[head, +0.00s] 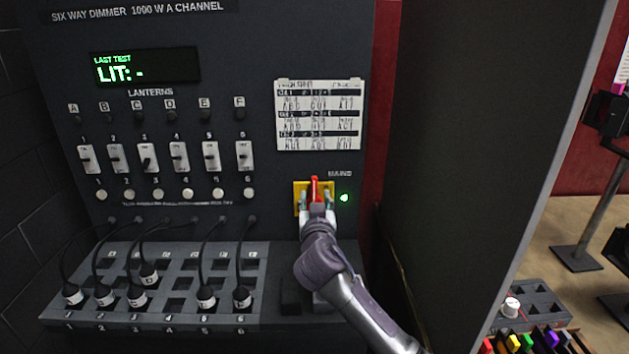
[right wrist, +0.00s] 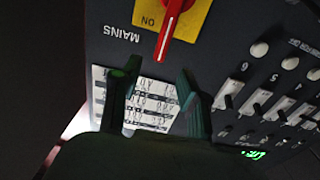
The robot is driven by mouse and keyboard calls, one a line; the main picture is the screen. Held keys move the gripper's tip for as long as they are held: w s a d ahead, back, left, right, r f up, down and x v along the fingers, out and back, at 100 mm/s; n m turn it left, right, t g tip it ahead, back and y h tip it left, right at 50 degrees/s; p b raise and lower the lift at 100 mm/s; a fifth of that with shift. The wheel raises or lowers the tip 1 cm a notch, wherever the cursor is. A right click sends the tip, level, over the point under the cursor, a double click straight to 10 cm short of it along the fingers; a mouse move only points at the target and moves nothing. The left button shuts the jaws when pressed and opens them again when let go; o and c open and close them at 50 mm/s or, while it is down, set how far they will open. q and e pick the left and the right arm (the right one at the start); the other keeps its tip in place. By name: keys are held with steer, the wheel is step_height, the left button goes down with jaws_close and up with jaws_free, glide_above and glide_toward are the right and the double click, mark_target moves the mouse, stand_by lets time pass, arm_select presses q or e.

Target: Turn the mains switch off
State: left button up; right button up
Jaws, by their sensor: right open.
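The mains switch is a red handle (head: 315,186) on a yellow plate (head: 299,187), low on the dark dimmer panel under the word MAINS. The handle stands about upright in the head view. In the right wrist view, turned upside down, the red handle (right wrist: 168,42) and the word ON on the yellow plate (right wrist: 146,12) show. My right gripper (head: 317,207) is open in front of the switch's lower part. In the right wrist view its two fingers (right wrist: 158,72) are apart with nothing between them; contact with the handle cannot be told. My left gripper is out of view.
A green lamp (head: 344,198) glows beside the switch. A printed sheet (head: 319,115) hangs above. Several white toggle switches (head: 148,158) and a cable patch bay (head: 262,262) lie left. A dark upright panel (head: 455,150) stands close on the right of my right arm.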

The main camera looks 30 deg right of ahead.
mark_target(314, 183)
steer(key=p+x, duration=0.1)
steer(key=x, duration=0.6)
steer(key=shift+p, duration=0.3)
jaws_close()
